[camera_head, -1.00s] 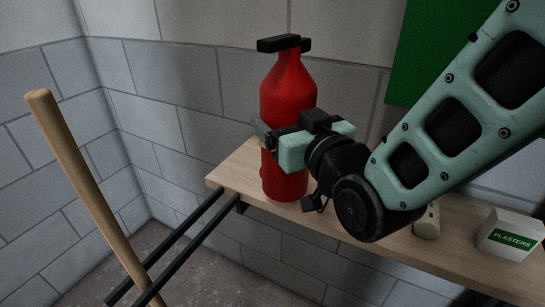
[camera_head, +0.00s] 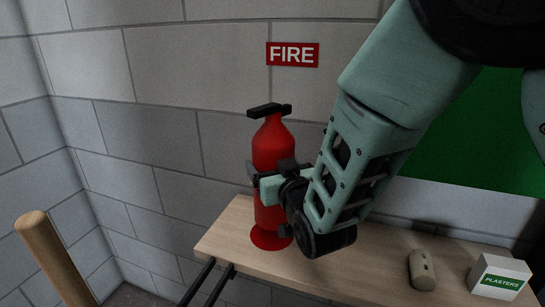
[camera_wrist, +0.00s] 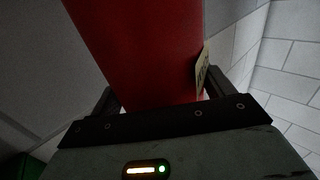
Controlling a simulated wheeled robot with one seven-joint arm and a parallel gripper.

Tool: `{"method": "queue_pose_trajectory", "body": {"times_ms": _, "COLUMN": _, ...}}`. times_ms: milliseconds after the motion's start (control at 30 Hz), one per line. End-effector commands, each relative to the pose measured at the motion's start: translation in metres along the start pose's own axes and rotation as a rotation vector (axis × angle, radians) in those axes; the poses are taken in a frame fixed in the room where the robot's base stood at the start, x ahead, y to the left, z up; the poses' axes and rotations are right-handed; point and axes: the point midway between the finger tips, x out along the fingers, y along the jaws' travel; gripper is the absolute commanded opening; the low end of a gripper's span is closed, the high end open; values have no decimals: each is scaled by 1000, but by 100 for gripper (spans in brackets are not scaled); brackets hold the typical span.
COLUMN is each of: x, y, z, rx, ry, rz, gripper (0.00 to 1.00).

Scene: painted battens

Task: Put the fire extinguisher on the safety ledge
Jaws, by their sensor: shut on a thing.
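The fire extinguisher (camera_head: 268,150) is a red cylinder with a black handle on top, upright over the left end of the wooden safety ledge (camera_head: 345,262). My gripper (camera_head: 262,188) is shut around its body from the right. In the wrist view, the red body (camera_wrist: 145,45) lies between both black fingers, with a pale tag at its right side. A red round patch or foot (camera_head: 270,242) shows at the extinguisher's bottom. I cannot tell whether the bottom touches the ledge.
A white plasters box (camera_head: 500,278) and a beige object (camera_head: 422,270) stand on the ledge at right. A FIRE sign (camera_head: 292,54) and a green panel (camera_head: 490,130) are on the block wall. A wooden pole (camera_head: 52,260) stands at lower left. Black rails (camera_head: 210,284) jut out from the ledge.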

Motion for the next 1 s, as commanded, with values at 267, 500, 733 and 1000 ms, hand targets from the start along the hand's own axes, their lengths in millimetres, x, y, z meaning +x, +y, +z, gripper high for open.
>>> {"method": "queue_pose_trajectory", "body": {"times_ms": 267, "x": 1, "y": 0, "z": 23, "rx": -1, "ry": 6, "rz": 0, "gripper": 11}}
{"method": "queue_pose_trajectory", "body": {"times_ms": 500, "x": 1, "y": 0, "z": 39, "rx": 2, "ry": 10, "rz": 1, "gripper": 11}}
{"method": "queue_pose_trajectory", "body": {"times_ms": 733, "x": 1, "y": 0, "z": 39, "rx": 2, "ry": 11, "rz": 1, "gripper": 11}}
{"method": "queue_pose_trajectory", "body": {"times_ms": 1000, "x": 0, "y": 0, "z": 45, "rx": 0, "ry": 2, "rz": 0, "gripper": 100}}
